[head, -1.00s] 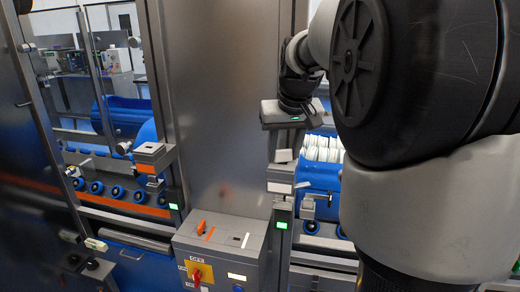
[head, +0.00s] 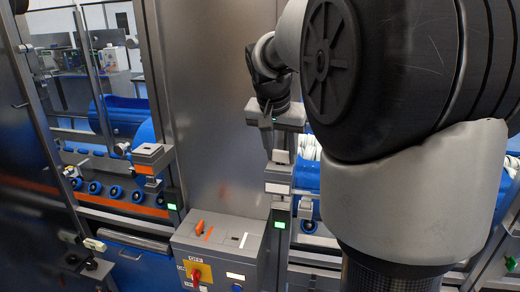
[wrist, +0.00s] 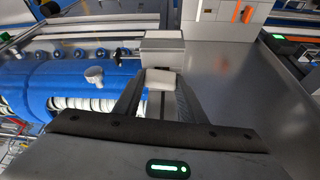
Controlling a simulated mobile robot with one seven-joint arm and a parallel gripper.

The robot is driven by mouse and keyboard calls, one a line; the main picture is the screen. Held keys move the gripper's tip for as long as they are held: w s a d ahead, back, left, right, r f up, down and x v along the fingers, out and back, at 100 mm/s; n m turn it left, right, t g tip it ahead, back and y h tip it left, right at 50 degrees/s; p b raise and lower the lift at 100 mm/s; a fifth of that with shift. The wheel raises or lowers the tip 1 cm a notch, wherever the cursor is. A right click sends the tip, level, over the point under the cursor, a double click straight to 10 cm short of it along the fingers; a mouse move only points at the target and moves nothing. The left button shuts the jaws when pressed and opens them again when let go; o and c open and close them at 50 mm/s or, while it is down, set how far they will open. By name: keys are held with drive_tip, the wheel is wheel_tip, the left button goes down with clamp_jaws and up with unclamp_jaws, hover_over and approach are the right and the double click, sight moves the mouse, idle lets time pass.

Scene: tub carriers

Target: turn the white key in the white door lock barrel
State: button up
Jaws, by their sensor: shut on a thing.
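The white key (head: 281,156) is a small pale block between my fingertips in the head view; it also shows in the wrist view (wrist: 161,79). My gripper (head: 280,147) is shut on it, with a finger on either side in the wrist view (wrist: 160,86). The white door lock barrel (head: 279,188) is in a grey housing with a white band, just below the key on the right door post. In the wrist view the housing (wrist: 162,45) lies right beyond the key. Where key and barrel meet is hidden.
A similar lock with an orange band (head: 148,169) stands on the left post. A grey control box (head: 218,250) below holds an orange key (head: 200,226) and a red knob. A steel panel (head: 222,110) stands between the posts. Blue machinery (wrist: 70,80) lies behind the right doorway.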

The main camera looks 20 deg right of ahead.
drive_tip(key=shift+m, duration=0.6)
drive_tip(key=shift+n, duration=1)
drive_tip(key=o, duration=1.2)
